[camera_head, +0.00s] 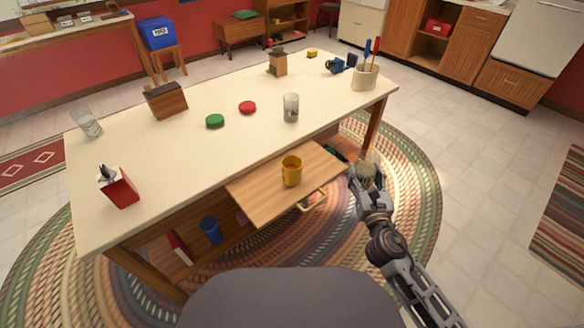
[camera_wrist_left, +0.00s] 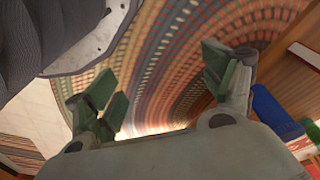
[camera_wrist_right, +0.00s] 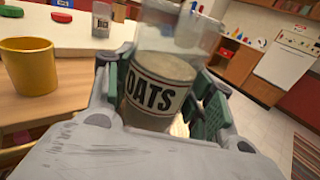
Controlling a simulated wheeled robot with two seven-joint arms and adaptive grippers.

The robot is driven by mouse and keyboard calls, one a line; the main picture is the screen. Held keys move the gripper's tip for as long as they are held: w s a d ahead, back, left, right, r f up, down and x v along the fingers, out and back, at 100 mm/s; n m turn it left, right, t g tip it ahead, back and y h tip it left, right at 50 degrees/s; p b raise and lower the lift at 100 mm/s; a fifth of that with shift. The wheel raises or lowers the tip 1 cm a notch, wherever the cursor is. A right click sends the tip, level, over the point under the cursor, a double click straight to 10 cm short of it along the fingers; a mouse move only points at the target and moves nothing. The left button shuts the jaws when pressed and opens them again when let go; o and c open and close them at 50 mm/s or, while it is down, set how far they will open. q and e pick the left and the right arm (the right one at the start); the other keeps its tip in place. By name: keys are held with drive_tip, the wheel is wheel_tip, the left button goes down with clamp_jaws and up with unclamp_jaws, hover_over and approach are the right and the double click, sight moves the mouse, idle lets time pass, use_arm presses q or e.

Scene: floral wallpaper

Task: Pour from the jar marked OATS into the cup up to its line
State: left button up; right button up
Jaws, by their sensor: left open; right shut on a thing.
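My right gripper (camera_wrist_right: 165,105) is shut on a clear jar (camera_wrist_right: 150,103) whose label reads OATS in the right wrist view. The jar holds beige contents and looks roughly upright, a little tilted in that view. In the head view the right gripper (camera_head: 362,178) and jar (camera_head: 369,170) are off the table's right front side, right of the pull-out board. A yellow cup (camera_head: 291,172) stands upright on the board (camera_head: 262,200); it also shows at the left of the right wrist view (camera_wrist_right: 28,66). The cup's line and inside are not visible. My left gripper (camera_wrist_left: 160,85) is open and empty above the braided rug.
On the table (camera_head: 180,165) stand another labelled jar (camera_head: 291,107), green (camera_head: 215,121) and red (camera_head: 247,107) lids, a glass (camera_head: 86,122), a wooden box (camera_head: 166,101), a red box (camera_head: 119,187) and a utensil crock (camera_head: 365,77). The board around the cup is clear.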

sight(364, 189)
drive_tip(key=shift+s+f+b, duration=0.15)
drive_tip(key=shift+f+b, duration=1.5)
drive_tip(key=shift+f, duration=0.05)
drive_tip(key=w+d+r+n+y+b, duration=0.1)
drive_tip(key=w+r+b, duration=0.1)
drive_tip(key=w+r, duration=0.55)
drive_tip(key=w+d+r+y+b, duration=0.15)
drive_tip(key=w+r, duration=0.35)
drive_tip(key=r, duration=0.6)
drive_tip(key=shift+w+f+n+g+y, duration=1.3)
drive_tip(key=shift+f+n+y, duration=1)
drive_tip(key=shift+f+y, duration=0.8)
use_arm(q)
drive_tip(key=shift+w+d+r, duration=0.1)
drive_tip(key=shift+w+r, duration=0.1)
drive_tip(key=shift+r, duration=0.35)
drive_tip(key=shift+w+d+r, duration=0.15)
drive_tip(key=shift+w+r, duration=0.1)
drive_tip(key=shift+r, duration=0.35)
drive_tip(key=shift+w+d+r, duration=0.1)
drive_tip(key=shift+w+r, duration=0.1)
drive_tip(key=shift+r, duration=0.35)
use_arm(e)
drive_tip(key=s+a+f+n+g+y, duration=0.5)
drive_tip(key=a+f+n+y, duration=0.1)
drive_tip(key=shift+s+a+g, duration=0.4)
